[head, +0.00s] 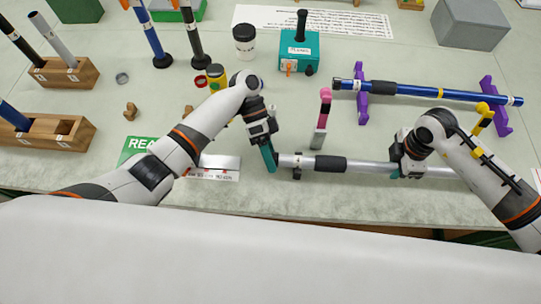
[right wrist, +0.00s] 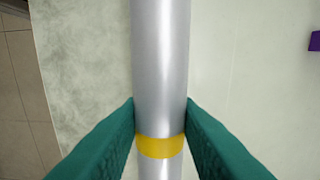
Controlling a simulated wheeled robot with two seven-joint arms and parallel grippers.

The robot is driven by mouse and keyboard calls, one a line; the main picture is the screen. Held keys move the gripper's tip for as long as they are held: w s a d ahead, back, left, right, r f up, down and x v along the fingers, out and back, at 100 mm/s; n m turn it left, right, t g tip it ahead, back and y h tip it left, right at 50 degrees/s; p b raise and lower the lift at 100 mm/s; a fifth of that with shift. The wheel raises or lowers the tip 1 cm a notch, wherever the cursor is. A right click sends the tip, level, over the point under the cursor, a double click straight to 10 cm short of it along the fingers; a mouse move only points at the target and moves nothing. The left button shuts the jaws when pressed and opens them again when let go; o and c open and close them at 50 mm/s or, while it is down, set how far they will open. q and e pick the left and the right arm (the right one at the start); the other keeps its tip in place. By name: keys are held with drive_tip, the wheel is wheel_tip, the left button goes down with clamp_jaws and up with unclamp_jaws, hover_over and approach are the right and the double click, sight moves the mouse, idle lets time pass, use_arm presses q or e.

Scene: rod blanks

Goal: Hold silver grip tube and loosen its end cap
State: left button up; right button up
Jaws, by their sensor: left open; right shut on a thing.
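The silver grip tube (head: 375,167) lies level along the front of the table in the head view, with a black grip sleeve (head: 331,164) and a dark ring near its left end. Its left end piece (head: 285,160) is beside my left gripper (head: 269,157), which is open with teal fingers; I cannot tell if they touch or surround it. My right gripper (head: 398,174) is shut on the tube, right of the sleeve. In the right wrist view, its teal fingers (right wrist: 160,140) press both sides of the tube (right wrist: 160,65) at a yellow band (right wrist: 159,147).
A blue tube (head: 420,91) rests on purple stands (head: 362,101) behind. A pink-topped upright piece (head: 322,118) stands just behind the silver tube. Wooden blocks (head: 85,72) are at left, a teal box (head: 298,52) at back. The table's front edge is close to the tube.

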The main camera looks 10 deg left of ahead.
use_arm(q)
drive_tip(key=v, duration=1.1)
drive_tip(key=shift+w+a+r, duration=0.15)
drive_tip(key=shift+w+r, duration=0.05)
drive_tip(key=shift+w, duration=0.05)
use_arm(e)
drive_tip(key=o, duration=1.1)
